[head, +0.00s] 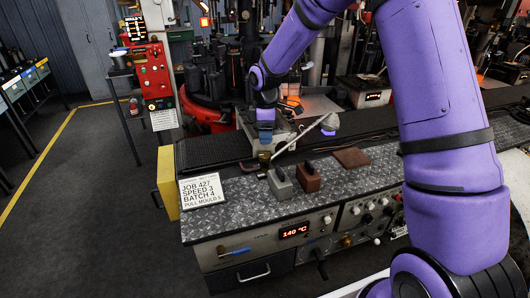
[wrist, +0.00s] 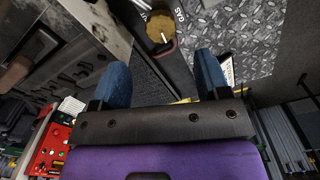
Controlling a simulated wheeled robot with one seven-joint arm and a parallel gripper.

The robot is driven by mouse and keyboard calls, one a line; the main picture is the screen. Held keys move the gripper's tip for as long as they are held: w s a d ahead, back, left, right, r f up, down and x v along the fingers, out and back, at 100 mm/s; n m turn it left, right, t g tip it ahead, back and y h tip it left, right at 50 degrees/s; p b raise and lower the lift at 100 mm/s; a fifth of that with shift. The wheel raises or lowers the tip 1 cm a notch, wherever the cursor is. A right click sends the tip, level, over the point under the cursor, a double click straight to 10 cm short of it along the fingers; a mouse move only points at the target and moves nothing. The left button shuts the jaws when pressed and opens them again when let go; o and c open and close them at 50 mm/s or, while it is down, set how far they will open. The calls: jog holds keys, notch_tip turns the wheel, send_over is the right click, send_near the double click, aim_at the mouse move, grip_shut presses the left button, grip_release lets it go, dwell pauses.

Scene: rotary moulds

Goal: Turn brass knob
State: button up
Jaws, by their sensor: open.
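The brass knob (wrist: 160,28) is a round gold disc with a pale pin or stem at its middle, seen near the top of the wrist view. It sits on a dark strip with white "GAS" lettering beside it. In the head view a small brass piece, apparently the same knob (head: 264,158), stands at the back of the bench, below my gripper (head: 265,134). In the wrist view my gripper (wrist: 163,72) has its two blue fingers spread wide, with nothing between them. The knob lies beyond the fingertips, apart from them.
A long pale lever (head: 301,137) slants up right beside the knob. A grey block (head: 280,184) and a brown block (head: 307,178) stand on the patterned metal bench top (head: 236,196). A job sign (head: 202,191) stands at its left end. Machinery crowds the back.

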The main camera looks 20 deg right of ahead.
aim_at(266, 154)
notch_tip(266, 154, down, 8)
jog(key=shift+f, duration=0.25)
jog(key=c, duration=0.9)
